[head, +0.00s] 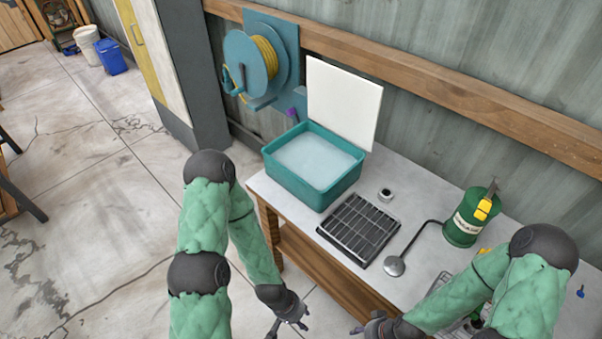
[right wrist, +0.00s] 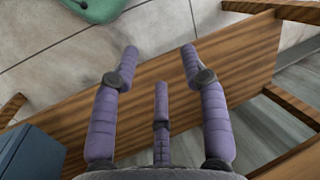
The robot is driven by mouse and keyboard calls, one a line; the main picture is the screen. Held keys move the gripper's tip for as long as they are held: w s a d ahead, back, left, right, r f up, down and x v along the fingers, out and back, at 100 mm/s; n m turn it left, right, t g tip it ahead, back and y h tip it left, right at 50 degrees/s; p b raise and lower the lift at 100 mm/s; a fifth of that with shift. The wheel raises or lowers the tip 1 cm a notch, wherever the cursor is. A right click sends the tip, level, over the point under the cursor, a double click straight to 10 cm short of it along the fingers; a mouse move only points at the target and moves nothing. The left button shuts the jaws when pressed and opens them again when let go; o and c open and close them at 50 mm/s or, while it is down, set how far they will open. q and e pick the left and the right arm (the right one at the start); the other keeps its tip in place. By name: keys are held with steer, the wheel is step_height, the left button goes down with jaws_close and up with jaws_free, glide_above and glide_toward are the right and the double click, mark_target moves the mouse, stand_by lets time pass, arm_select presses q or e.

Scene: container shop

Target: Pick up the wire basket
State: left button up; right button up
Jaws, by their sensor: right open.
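What may be the wire basket (head: 438,285) shows as a small patch of grey wire at the lower right of the head view, on the bench. My right arm hides most of it. My right gripper (head: 366,329) is at the bench's front edge, left of that wire. In the right wrist view my right gripper (right wrist: 160,54) is open and empty, its fingers spread above wooden boards. No basket shows in that view. My left gripper (head: 287,326) is low in front of the bench, fingers apart and empty, away from the wire.
The bench (head: 405,213) holds a teal tub (head: 305,187), a black gridded tray (head: 358,230), a ladle-like tool (head: 394,266), a small round item (head: 385,195) and a green canister (head: 462,232). A white panel (head: 343,103) stands behind the tub.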

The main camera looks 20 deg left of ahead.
stand_by(0.4)
steer(key=shift+o, duration=1.3)
steer(key=shift+w+r, duration=0.1)
